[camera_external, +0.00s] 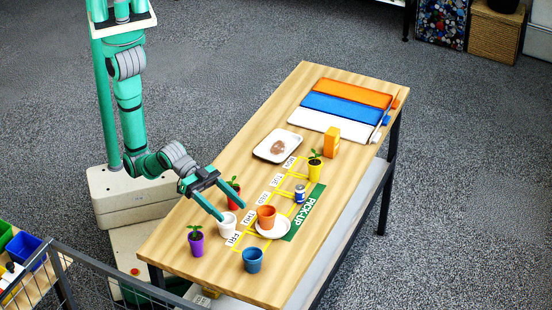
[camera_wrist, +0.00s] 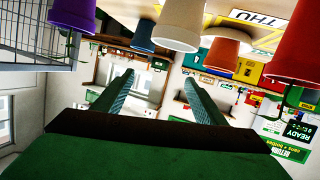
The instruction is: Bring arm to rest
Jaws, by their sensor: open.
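My gripper (camera_external: 232,211) is open over the near left part of the wooden table (camera_external: 190,262). Its two fingers are spread, with nothing held between them. In the wrist view, the open gripper (camera_wrist: 159,76) shows only background between its fingers, and the scene appears upside down. A white cup (camera_external: 228,226) stands close to one fingertip; I cannot tell whether they touch. A red pot with a plant (camera_external: 233,199) stands beside the other finger. The white cup (camera_wrist: 181,25) and red pot (camera_wrist: 300,45) also show in the wrist view.
Near the gripper stand a purple plant pot (camera_external: 196,243), a blue cup (camera_external: 252,261) and an orange cup (camera_external: 266,217) on a saucer (camera_external: 281,228). A can (camera_external: 300,194), yellow plant pot (camera_external: 314,171), orange box (camera_external: 331,142) and white tray (camera_external: 268,154) lie farther back.

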